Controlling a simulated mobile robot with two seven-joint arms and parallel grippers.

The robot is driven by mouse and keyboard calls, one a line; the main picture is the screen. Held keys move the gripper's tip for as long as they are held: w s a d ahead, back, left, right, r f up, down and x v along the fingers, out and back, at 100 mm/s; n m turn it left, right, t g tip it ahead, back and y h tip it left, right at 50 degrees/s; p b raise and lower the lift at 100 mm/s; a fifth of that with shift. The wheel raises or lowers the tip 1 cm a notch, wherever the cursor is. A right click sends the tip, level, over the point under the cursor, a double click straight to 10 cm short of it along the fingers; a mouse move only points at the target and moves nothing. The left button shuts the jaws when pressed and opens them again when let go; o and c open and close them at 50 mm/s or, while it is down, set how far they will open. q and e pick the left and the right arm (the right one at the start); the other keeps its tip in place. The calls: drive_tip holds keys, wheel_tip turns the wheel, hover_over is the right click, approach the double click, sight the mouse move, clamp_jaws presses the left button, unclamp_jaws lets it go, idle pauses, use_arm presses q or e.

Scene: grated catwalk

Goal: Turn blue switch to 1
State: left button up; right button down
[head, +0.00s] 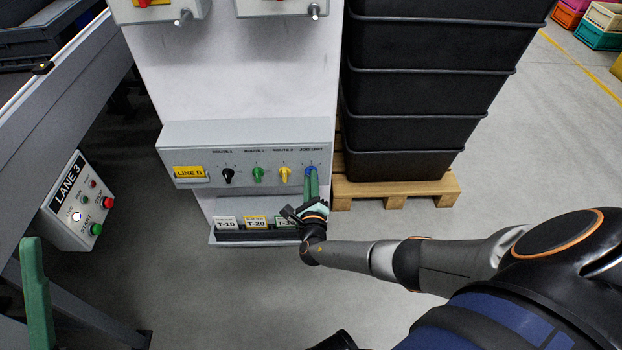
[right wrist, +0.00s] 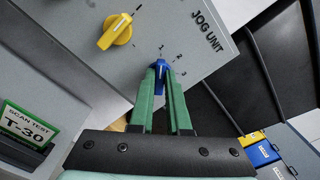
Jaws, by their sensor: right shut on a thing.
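The blue switch (head: 311,169) is the rightmost knob on the grey panel (head: 190,139), under the label that reads JOG UNIT in the right wrist view. My right gripper (head: 312,178) is shut on it, with its green fingers on both sides of the knob. In the right wrist view the blue switch (right wrist: 160,78) sits between the fingertips. Its white line points up in the picture, roughly toward the small mark 1; marks 2 and 3 lie to the right. A green finger of my left gripper (head: 36,295) shows at the lower left, away from the panel.
Black, green and yellow (head: 285,174) knobs sit left of the blue switch. A ledge with T-10, T-20 and T-30 cards (head: 256,222) lies below. Stacked black crates (head: 410,130) on a wooden pallet (head: 400,192) stand close on the right. A LANE 3 box (head: 75,210) is at left.

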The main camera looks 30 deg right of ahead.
drive_tip(key=shift+w+r+n, duration=0.1)
drive_tip(key=shift+n, duration=0.2)
drive_tip(key=c, duration=0.9)
unclamp_jaws()
